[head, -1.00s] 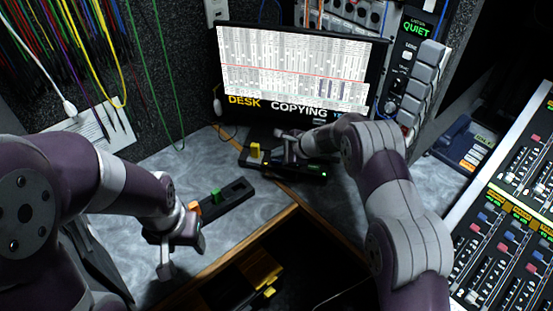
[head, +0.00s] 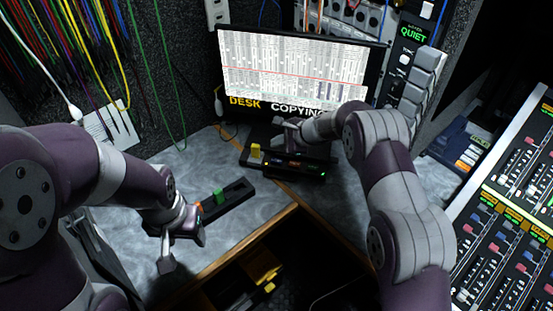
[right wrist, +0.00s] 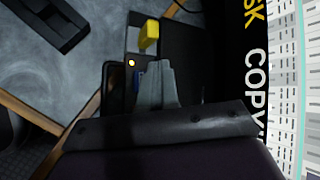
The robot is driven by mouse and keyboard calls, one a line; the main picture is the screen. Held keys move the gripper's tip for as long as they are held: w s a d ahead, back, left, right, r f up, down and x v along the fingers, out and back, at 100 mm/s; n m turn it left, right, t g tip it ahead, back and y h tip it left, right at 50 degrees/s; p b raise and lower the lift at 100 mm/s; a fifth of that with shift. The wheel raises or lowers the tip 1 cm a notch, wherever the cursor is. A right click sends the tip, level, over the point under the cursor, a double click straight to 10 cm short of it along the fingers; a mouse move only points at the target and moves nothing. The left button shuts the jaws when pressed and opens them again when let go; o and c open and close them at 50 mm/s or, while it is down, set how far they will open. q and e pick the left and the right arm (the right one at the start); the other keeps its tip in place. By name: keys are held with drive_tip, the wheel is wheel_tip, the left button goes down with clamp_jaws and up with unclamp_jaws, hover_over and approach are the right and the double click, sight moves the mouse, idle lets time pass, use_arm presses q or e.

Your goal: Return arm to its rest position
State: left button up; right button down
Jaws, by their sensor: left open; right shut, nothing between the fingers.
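My right arm reaches over the desk from the right. My right gripper (head: 283,130) is shut and empty, just above and behind a black copying device (head: 312,168) in front of the screen. In the right wrist view the closed fingers (right wrist: 155,68) lie over the device; whether they touch it I cannot tell. A yellow stick (head: 255,150) stands upright in the device's left part and shows in the right wrist view (right wrist: 149,32). My left gripper (head: 170,250) is open and empty, above the desk's left front part.
A black holder (head: 236,194) with a green stick (head: 219,195) lies beside my left gripper. A monitor (head: 300,72) stands behind the device. A fader console (head: 515,225) is at right. Below the desk's wooden edge (head: 245,245) is a dark opening with yellow items (head: 266,277).

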idle(0.5)
drive_tip(key=s+f+n, duration=0.1)
drive_tip(key=s+d+f+n+g+h, duration=0.1)
drive_tip(key=s+f, duration=0.1)
drive_tip(key=shift+s+d+f+n, duration=0.2)
drive_tip(key=shift+s+f+n, duration=0.1)
drive_tip(key=s+d+n, duration=0.1)
drive_tip(key=s, duration=0.1)
drive_tip(key=s+d+n+g+h, duration=0.1)
drive_tip(key=s, duration=0.1)
drive_tip(key=s+d+n+g+p, duration=0.1)
drive_tip(key=s, duration=0.1)
drive_tip(key=shift+s+h, duration=0.25)
drive_tip(key=shift+h, duration=0.05)
drive_tip(key=s+d+r+n+h+p, duration=0.1)
drive_tip(key=s+d+r+n+p, duration=0.1)
drive_tip(key=s+r, duration=0.4)
drive_tip(key=s+d+r+n+h+p, duration=0.2)
drive_tip(key=s+d+r+n, duration=0.3)
drive_tip(key=s, duration=0.5)
drive_tip(key=s+d+r+n+g+h+p, duration=0.1)
drive_tip(key=s+d+r+n, duration=0.3)
drive_tip(key=s+r, duration=0.5)
drive_tip(key=shift+d+h+p, duration=0.4)
drive_tip(key=shift+d+p, duration=0.25)
drive_tip(key=shift+d, duration=0.35)
